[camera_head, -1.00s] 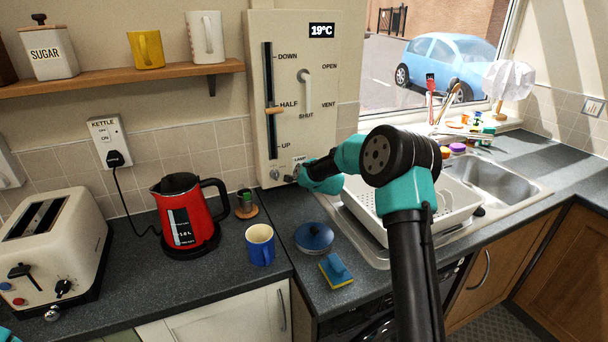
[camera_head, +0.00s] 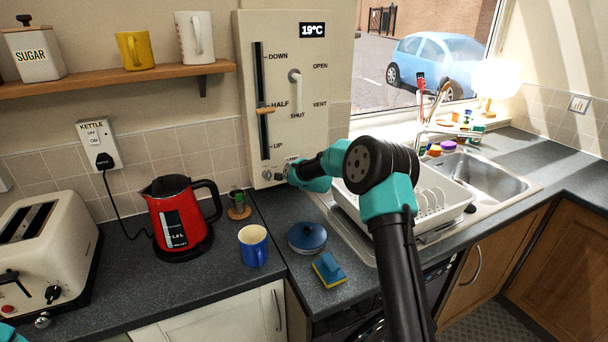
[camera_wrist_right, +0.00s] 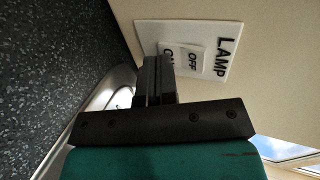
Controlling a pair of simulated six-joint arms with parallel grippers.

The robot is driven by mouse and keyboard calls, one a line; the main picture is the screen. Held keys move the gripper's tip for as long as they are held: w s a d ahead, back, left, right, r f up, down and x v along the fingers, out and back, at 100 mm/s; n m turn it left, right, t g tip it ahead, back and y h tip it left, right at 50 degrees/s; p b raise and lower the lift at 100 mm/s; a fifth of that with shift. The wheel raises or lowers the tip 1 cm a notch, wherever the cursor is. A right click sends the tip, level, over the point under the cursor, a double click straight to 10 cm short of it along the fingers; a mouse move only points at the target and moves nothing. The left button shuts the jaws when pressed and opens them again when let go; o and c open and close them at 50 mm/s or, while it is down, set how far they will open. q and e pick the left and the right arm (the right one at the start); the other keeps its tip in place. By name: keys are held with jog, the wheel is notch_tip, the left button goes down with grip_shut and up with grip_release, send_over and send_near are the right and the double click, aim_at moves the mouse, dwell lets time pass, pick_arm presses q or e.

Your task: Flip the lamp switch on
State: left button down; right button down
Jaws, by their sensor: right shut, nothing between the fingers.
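The lamp switch is a white plate marked LAMP (camera_wrist_right: 222,50) on the cream panel. In the right wrist view its rocker (camera_wrist_right: 190,58) shows OFF, with another marking partly hidden by the fingers. The plate also shows in the head view (camera_head: 291,160), mostly covered by my gripper. My right gripper (camera_wrist_right: 155,62) is shut and empty, its tips right at the rocker; I cannot tell if they touch. It also shows in the head view (camera_head: 284,173). The lamp (camera_head: 495,78) by the window glows brightly. My left gripper is not in view.
The cream panel (camera_head: 336,75) carries a slider and a lever above the switch. A dish rack (camera_head: 450,215) stands under my right arm.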

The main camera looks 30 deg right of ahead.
jog(key=shift+a+r, duration=0.1)
jog(key=shift+r, duration=0.1)
jog(key=shift+r, duration=0.75)
jog(key=v, duration=1.3)
jog(key=shift+s+f, duration=0.2)
jog(key=shift+s, duration=0.3)
